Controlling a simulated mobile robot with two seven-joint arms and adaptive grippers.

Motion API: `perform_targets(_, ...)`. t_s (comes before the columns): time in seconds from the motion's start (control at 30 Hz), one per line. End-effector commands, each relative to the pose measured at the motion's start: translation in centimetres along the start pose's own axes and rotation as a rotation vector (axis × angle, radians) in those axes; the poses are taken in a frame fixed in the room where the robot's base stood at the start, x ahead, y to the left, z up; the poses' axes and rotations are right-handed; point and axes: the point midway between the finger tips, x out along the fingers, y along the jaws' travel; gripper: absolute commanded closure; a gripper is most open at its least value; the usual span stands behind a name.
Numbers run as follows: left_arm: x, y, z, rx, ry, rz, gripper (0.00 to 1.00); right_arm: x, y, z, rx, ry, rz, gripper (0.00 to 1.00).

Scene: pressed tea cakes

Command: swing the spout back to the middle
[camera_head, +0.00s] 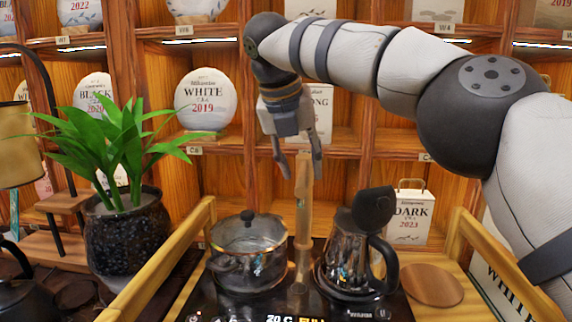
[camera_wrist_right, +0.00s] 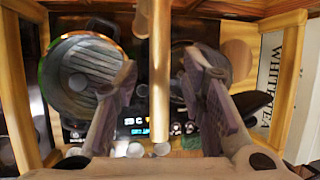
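The spout (camera_head: 302,210) is a tan, wood-coloured bar standing between the glass pot (camera_head: 248,258) and the glass kettle (camera_head: 345,258) on the black stove. In the right wrist view the spout (camera_wrist_right: 160,75) runs straight down the middle between my fingers, with a gap on both sides. My right gripper (camera_head: 300,168) points down with its fingers spread around the spout's upper end; it is open and I see no contact. It also shows in the right wrist view (camera_wrist_right: 162,98). My left gripper is not in view.
A potted plant (camera_head: 125,235) stands at the left. A round wooden coaster (camera_head: 432,285) lies right of the kettle, whose dark lid (camera_head: 373,207) stands up. Wooden rails (camera_head: 165,262) flank the stove. Shelves with tea cakes (camera_head: 205,100) and a DARK box (camera_head: 409,217) are behind.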

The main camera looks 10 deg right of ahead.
Motion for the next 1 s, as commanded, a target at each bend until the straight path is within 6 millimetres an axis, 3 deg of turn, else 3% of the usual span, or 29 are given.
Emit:
perform_targets(0.23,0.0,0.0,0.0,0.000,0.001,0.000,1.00,-4.6,0.1,-0.1,0.001,-0.003,0.002,0.63)
perform_targets(0.43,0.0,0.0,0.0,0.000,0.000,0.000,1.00,-5.6,1.2,-2.4,-0.005,-0.003,0.000,0.63)
perform_targets(0.73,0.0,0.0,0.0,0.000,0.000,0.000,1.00,-8.6,4.2,-8.1,-0.004,-0.003,0.000,0.63)
perform_targets(1.0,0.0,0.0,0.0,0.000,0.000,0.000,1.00,-9.4,5.0,-9.8,0.000,-0.001,0.000,0.63)
